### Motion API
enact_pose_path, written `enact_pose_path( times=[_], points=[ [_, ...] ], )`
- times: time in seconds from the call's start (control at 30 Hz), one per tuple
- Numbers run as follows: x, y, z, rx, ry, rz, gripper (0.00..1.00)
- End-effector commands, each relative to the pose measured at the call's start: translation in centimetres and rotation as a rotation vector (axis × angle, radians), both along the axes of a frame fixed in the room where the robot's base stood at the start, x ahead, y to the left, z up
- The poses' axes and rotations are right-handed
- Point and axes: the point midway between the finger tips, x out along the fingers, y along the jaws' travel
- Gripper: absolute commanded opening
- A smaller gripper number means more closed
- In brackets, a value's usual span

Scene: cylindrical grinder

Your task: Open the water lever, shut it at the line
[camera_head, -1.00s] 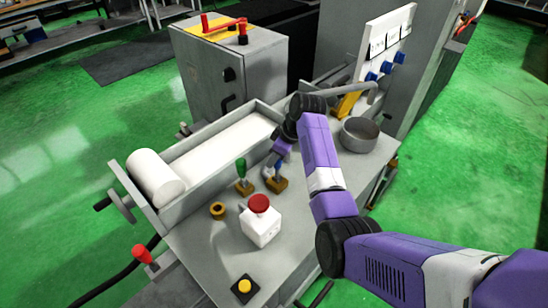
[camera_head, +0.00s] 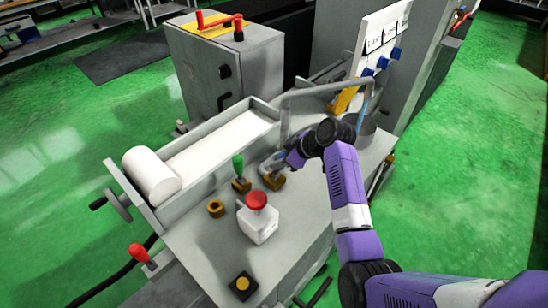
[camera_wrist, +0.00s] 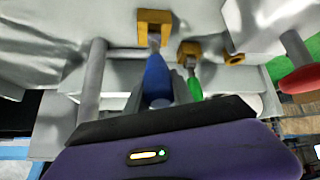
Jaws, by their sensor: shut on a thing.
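The blue-handled water lever (camera_wrist: 158,78) rises from a brass block (camera_head: 274,181) on the grey machine bench. My gripper (camera_wrist: 160,92) is shut on its blue handle, a finger on each side. In the head view my gripper (camera_head: 281,163) covers most of the lever, so its angle is hard to judge. A grey bent pipe (camera_head: 318,92) arches over a round grey pot (camera_head: 368,141). A blue stream (camera_head: 361,116) runs down from the pipe's end into the pot. My arm hides part of the pot, and I cannot see its water level or any line.
A green-handled lever (camera_head: 238,166) stands close left of my gripper. A white box with a red button (camera_head: 257,201) and a brass ring (camera_head: 216,208) are in front. A white roll (camera_head: 151,174) lies in the trough at left. A grey cabinet (camera_head: 229,66) stands behind.

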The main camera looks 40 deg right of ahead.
Motion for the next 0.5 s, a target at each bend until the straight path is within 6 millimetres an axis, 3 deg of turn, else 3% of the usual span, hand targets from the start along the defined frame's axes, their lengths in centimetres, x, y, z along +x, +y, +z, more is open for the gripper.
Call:
enact_pose_path(
  times=[0.03, 0.5],
  points=[
    [-0.7, 0.0, -0.9, 0.003, -0.044, -0.001, 0.0],
    [-3.6, -0.1, -2.4, 0.012, -0.364, 0.0, 0.0]
  ],
)
